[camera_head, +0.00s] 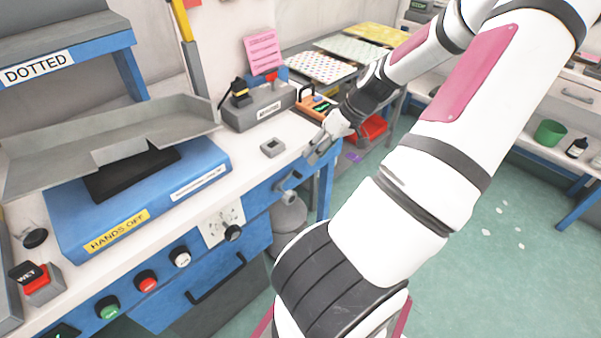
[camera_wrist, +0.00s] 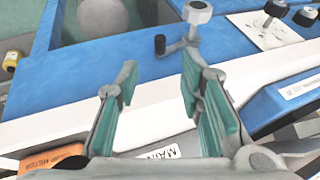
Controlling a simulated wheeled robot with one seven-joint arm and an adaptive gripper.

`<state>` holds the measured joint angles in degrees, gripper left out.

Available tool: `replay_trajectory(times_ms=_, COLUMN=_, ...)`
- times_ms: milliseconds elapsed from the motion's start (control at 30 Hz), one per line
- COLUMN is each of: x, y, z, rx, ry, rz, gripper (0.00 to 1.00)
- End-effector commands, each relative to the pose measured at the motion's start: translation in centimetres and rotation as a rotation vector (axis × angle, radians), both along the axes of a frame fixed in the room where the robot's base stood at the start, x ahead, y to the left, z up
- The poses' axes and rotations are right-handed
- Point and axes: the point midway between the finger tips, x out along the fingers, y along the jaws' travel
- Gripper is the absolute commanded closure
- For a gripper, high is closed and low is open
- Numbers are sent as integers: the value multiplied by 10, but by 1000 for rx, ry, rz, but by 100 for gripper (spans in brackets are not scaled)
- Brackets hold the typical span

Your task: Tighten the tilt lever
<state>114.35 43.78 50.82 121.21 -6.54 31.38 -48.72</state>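A grey lever with a round grey knob (camera_wrist: 198,12) and a small black-tipped arm is on the blue front of the bench, and is likely the tilt lever. It also shows in the head view as a grey lever (camera_head: 288,186) below the bench's right end. My gripper (camera_wrist: 160,72) is open, its teal-padded fingers apart with nothing between them. The lever lies beyond the fingertips, nearer the right finger, and does not appear gripped. In the head view my gripper (camera_head: 321,148) is at the bench's right front edge, above and right of the lever.
The white bench top (camera_head: 240,165) carries a blue box marked HANDS OFF (camera_head: 205,160), a small grey block (camera_head: 272,147) and a grey labelled unit (camera_head: 258,108). Knobs and buttons line the bench front. A grey rounded object (camera_head: 289,218) stands below. Green floor lies open at right.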

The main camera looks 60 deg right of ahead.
Motion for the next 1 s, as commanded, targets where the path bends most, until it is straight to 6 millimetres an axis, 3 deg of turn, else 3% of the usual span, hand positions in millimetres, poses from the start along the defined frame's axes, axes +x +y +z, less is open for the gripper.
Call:
replay_trajectory(times_ms=200, x=21, y=10, z=-41, rx=3, ry=0, rz=4, gripper=65)
replay_trajectory(times_ms=400, x=34, y=16, z=-66, rx=2, ry=0, rz=2, gripper=65)
replay_trajectory(times_ms=600, x=39, y=18, z=-76, rx=0, ry=1, rz=1, gripper=65)
replay_trajectory(times_ms=900, x=39, y=19, z=-77, rx=0, ry=1, rz=0, gripper=65)
replay_trajectory(times_ms=1000, x=39, y=19, z=-77, rx=0, ry=1, rz=0, gripper=88)
